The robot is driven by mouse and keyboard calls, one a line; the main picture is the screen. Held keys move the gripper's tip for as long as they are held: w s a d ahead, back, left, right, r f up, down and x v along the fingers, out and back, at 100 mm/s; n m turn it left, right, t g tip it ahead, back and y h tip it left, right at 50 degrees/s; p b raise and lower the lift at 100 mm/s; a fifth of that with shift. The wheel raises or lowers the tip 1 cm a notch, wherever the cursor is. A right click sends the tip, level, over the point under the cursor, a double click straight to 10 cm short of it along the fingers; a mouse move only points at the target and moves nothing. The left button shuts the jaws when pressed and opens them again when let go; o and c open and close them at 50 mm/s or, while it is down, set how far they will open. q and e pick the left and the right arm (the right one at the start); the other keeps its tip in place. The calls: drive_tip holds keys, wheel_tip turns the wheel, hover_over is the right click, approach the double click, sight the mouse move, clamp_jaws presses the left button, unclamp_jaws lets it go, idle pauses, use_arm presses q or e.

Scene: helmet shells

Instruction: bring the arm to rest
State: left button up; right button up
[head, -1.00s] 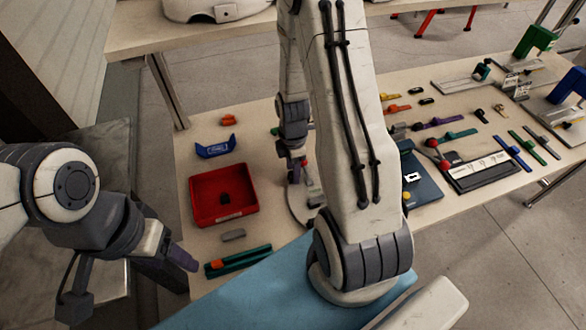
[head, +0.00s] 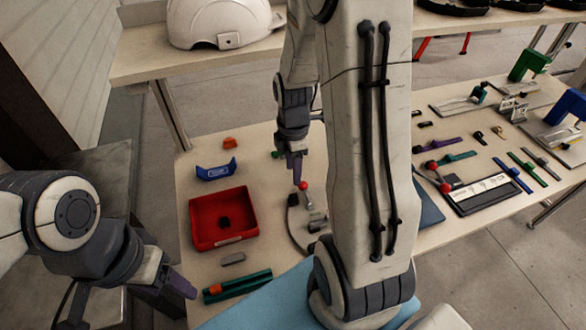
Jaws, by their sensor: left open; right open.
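My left gripper (head: 180,284) is at the lower left, beside the table's left edge, with its fingers pointing down and right. It is open and nothing shows in it. My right gripper (head: 297,176) points down over the middle of the table, right of the red tray. It is open, just above a red ball-shaped knob (head: 303,186); I cannot tell whether they touch. My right upper arm (head: 365,150) stands large in the foreground and hides the table behind it.
A red tray (head: 195,237) with a dark piece inside, a blue holder (head: 216,170) and a green rack (head: 248,289) stand on the left of the table. Several coloured straps and fixtures lie right. A white helmet shell (head: 205,22) sits on the back table.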

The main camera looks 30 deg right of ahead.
drive_tip(key=s+a+r+m, duration=0.2)
drive_tip(key=a+r, duration=0.1)
drive_tip(key=a, duration=0.4)
drive_tip(key=s+a+r+m, duration=0.1)
drive_tip(key=s+a+r, duration=0.15)
drive_tip(key=a, duration=0.55)
drive_tip(key=s+a+r+m+y, duration=0.1)
drive_tip(key=s+a+r+m, duration=0.4)
drive_tip(key=s+a, duration=0.3)
drive_tip(key=s, duration=0.4)
drive_tip(key=shift+a, duration=0.25)
